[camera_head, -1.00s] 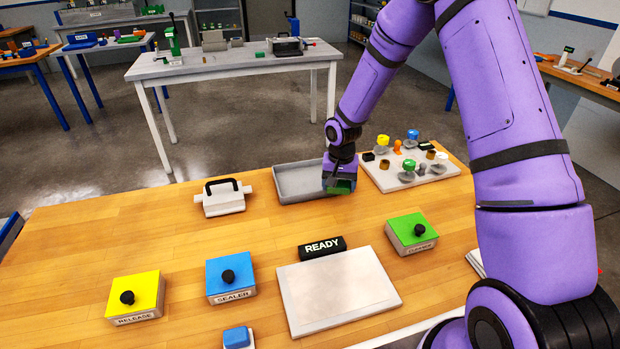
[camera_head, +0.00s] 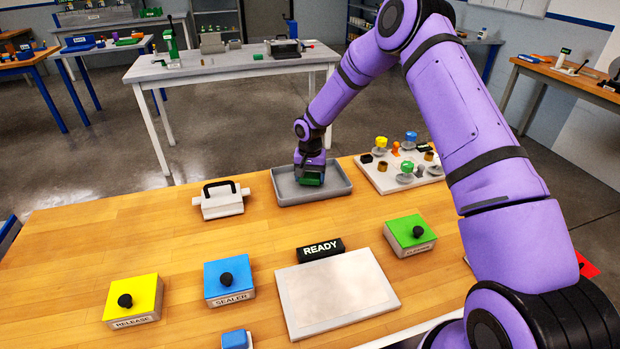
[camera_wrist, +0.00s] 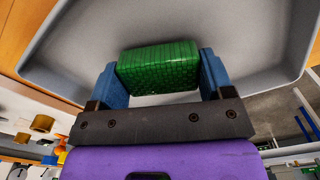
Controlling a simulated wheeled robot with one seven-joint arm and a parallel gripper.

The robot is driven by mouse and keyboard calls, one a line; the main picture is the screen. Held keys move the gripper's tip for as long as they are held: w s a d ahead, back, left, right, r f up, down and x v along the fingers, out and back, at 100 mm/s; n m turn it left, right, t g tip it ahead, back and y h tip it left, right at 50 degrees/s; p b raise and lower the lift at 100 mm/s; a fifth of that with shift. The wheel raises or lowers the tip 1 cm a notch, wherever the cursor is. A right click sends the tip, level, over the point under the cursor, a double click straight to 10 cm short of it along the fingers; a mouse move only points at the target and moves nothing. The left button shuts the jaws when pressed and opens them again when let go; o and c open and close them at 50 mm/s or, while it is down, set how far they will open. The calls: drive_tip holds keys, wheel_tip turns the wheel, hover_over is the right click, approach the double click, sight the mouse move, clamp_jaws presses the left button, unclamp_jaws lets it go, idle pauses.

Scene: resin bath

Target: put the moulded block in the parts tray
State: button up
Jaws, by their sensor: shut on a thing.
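The moulded block (camera_wrist: 158,68) is green with a ridged, patterned surface. My gripper (camera_wrist: 160,76) is shut on it, with one blue finger at each side. In the head view the block (camera_head: 311,179) shows dark green under my gripper (camera_head: 310,177), over the middle of the grey parts tray (camera_head: 335,190). The tray floor and rim (camera_wrist: 285,75) fill most of the wrist view around the block. I cannot tell whether the block touches the tray floor.
A white board (camera_head: 372,180) with several small coloured parts stands right of the tray. A white piece with a black handle (camera_head: 220,200) stands left. Yellow (camera_head: 135,299), blue (camera_head: 229,279) and green (camera_head: 410,234) button boxes and a READY sign (camera_head: 320,250) are nearer. The wood between is clear.

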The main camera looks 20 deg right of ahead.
drive_tip(key=shift+f, duration=0.35)
drive_tip(key=shift+f, duration=0.15)
drive_tip(key=o, duration=0.9)
